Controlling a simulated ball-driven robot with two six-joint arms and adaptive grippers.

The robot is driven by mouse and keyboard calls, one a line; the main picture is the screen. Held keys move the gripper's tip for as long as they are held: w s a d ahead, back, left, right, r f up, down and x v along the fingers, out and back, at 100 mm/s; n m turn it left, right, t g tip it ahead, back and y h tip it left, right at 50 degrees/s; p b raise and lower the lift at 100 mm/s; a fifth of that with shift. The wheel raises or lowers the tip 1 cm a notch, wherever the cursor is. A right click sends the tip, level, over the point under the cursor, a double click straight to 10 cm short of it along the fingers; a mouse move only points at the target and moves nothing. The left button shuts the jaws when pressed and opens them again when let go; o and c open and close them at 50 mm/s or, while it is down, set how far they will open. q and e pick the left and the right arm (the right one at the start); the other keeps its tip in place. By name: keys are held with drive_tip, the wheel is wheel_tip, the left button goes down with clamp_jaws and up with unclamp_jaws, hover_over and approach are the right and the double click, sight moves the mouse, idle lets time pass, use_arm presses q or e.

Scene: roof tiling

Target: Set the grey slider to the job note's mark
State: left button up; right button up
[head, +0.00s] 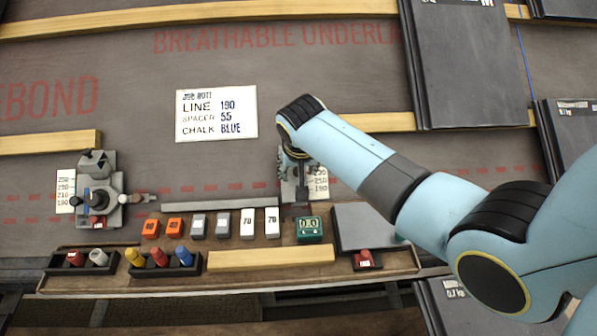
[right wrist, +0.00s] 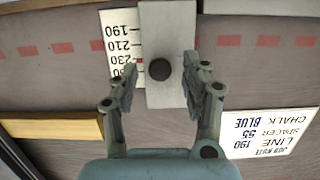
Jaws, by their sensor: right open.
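The job note (head: 216,114) reads line 190, spacer 55, chalk blue. It also shows upside down in the right wrist view (right wrist: 268,134). The grey slider (right wrist: 168,25) is a pale plate with a dark round knob (right wrist: 160,69), beside a white scale (right wrist: 119,42) reading 190, 210, 230. The knob is level with the scale's lower part, a little past the 230; its exact mark is partly hidden by a finger. My right gripper (right wrist: 160,88) is open, its fingers either side of the plate and knob, apart from them. My left gripper is not in view.
A second grey fixture (head: 100,200) with its own scale stands at the left. A tray below holds orange, grey and white blocks, a green counter (head: 310,229) and coloured chalks (head: 158,257). Wooden battens (head: 50,143) cross the roof; dark tiles (head: 465,70) lie at the right.

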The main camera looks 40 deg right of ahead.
drive_tip(key=shift+w+d+f, duration=0.1)
drive_tip(key=shift+w+f, duration=0.05)
drive_tip(key=shift+f, duration=0.15)
clamp_jaws()
